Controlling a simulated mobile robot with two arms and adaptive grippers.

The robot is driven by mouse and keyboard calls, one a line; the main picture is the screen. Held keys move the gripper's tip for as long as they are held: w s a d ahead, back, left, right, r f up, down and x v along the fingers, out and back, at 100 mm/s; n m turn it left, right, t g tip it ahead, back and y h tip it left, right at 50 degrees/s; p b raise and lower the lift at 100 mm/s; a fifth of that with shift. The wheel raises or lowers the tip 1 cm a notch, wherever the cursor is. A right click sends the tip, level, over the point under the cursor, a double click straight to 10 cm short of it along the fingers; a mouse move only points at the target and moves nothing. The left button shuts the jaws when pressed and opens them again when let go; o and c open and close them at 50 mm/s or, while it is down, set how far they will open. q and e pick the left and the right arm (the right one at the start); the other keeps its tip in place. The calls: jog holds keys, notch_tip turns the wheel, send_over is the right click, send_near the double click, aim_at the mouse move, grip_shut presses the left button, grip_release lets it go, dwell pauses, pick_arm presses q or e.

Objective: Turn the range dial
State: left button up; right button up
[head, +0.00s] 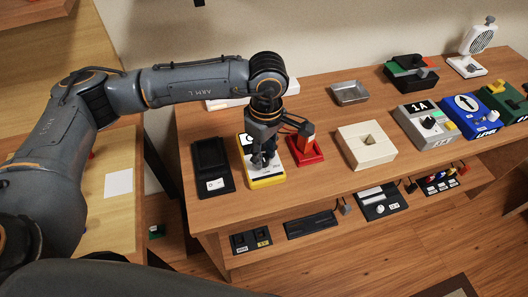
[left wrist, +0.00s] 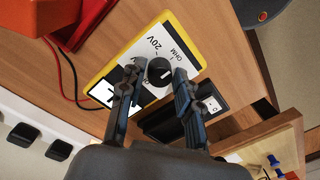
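The range dial (left wrist: 160,71) is a round black knob with a light pointer line on the white face of a yellow-edged meter (left wrist: 185,25). The labels "20V" and "OHM" are printed beside it. In the head view the meter (head: 267,181) lies on the table, partly covered by my left gripper (head: 262,160), which points down over it. In the left wrist view the left gripper (left wrist: 159,67) is open, with one finger on each side of the dial. I cannot tell whether the fingers touch it. My right gripper is not in view.
A black device (head: 211,183) stands close left of the meter and a red one (head: 304,152) close right. A lower shelf holds several panels.

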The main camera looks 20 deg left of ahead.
aim_at(266, 156)
pick_arm(q)
jog(key=shift+o, duration=0.7)
jog(key=shift+r, duration=0.2)
notch_tip(266, 156, up, 12)
jog(key=shift+w+d+f, duration=0.15)
jog(key=shift+f, duration=0.05)
